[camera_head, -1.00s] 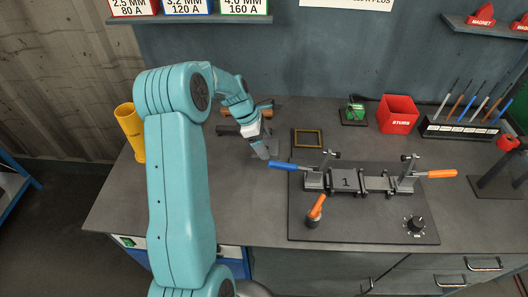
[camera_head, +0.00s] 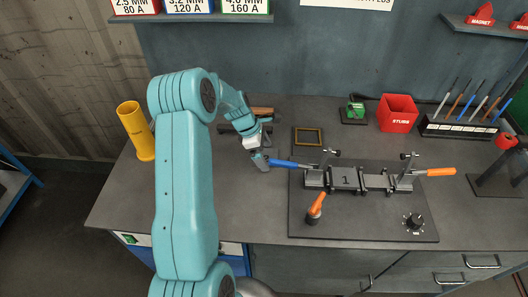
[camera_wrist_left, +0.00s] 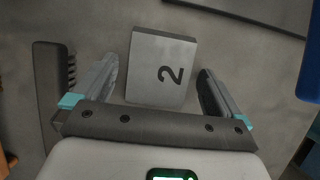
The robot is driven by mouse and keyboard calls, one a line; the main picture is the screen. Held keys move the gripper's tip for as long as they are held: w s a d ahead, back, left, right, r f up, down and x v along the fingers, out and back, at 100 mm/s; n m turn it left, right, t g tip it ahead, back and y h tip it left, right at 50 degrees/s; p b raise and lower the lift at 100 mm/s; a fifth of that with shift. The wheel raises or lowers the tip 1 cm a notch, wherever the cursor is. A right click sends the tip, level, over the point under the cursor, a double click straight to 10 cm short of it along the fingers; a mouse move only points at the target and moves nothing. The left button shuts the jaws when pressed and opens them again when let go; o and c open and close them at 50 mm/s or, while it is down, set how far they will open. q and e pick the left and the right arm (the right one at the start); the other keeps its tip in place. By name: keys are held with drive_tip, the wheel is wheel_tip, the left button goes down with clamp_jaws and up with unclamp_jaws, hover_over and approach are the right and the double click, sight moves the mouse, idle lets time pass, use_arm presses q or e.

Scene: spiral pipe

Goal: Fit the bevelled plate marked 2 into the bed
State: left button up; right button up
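The plate marked 2 (camera_wrist_left: 162,68) is a grey block lying on the bench in the left wrist view. It sits between the two fingers of my left gripper (camera_wrist_left: 160,88), which are spread apart with gaps on both sides. In the head view my left gripper (camera_head: 263,166) is low over the bench, left of the blue handle; the plate cannot be made out there. The bed (camera_head: 375,182) is a clamp fixture on a dark base, with a plate marked 1 (camera_head: 345,179) in its left part. My right gripper is not in view.
The blue handle (camera_head: 290,164) reaches out close to my left gripper. An orange lever (camera_head: 315,209) and a knob (camera_head: 414,222) stand on the base. A brush (camera_wrist_left: 50,95) lies left of the plate. A brass-coloured frame (camera_head: 308,137) lies behind the bed.

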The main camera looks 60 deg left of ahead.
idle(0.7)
use_arm(q)
drive_tip(key=shift+r, duration=0.2)
drive_tip(key=shift+s+a+r, duration=0.1)
drive_tip(key=shift+a+r, duration=0.1)
drive_tip(key=shift+r, duration=0.1)
drive_tip(key=s+a+r, duration=0.1)
drive_tip(key=r, duration=0.4)
drive_tip(key=s+a+r+n+b, duration=0.1)
drive_tip(key=s+r, duration=0.1)
drive_tip(key=r, duration=0.3)
drive_tip(key=shift+s+a+r, duration=0.2)
drive_tip(key=shift+s+a, duration=0.1)
